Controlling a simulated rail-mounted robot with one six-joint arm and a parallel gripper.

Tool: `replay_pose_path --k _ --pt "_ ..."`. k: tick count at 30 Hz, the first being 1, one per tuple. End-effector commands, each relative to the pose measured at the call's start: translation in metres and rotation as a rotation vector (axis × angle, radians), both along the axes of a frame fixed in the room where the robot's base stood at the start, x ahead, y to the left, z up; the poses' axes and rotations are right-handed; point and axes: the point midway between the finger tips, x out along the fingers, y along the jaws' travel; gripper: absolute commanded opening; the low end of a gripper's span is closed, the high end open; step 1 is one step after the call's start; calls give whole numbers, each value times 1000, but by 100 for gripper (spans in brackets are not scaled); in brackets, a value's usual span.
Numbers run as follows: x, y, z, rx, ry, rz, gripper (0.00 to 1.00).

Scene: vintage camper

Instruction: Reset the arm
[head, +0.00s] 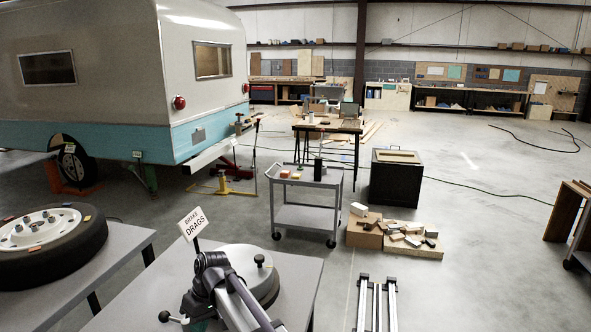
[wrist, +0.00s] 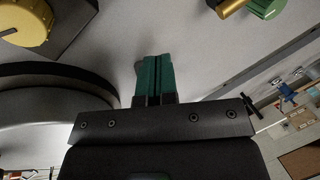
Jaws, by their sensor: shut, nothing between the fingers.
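My arm (head: 222,278) reaches in over the grey table in the lower middle of the head view, in front of a round grey metal drum. In the wrist view my gripper (wrist: 153,80) shows two green fingers pressed together, with nothing between them. The fingers point over a plain grey surface. In the head view the arm's own links cover most of the gripper, so its fingertips are hard to make out.
The round drum (head: 262,282) with a black knob and a "BRAKE DRAGS" sign (head: 194,224) stand on the table (head: 150,290). A wheel (head: 45,238) lies on the left table. A cart (head: 308,205), crates and a camper (head: 120,80) stand behind.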

Motion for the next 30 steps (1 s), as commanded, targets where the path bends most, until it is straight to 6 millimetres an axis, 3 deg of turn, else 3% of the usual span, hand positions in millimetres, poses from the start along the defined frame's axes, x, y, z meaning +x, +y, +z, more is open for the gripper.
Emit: replay_pose_path --k 1,5,7,12,15,18,20,30 --pt "-7 -29 -1 -27 -6 -58 0" --pt "-18 -110 -4 -115 -27 -246 0" --pt "-30 -168 -5 -172 -41 -376 0" --pt "-82 -317 -5 -307 -74 -705 0" --pt "-107 -376 -4 -344 -75 -819 0" --pt "-110 -408 -3 -348 -63 -895 0" --pt "-108 -415 -3 -348 -59 -911 0" --pt "-107 -415 -3 -348 -58 -912 0"
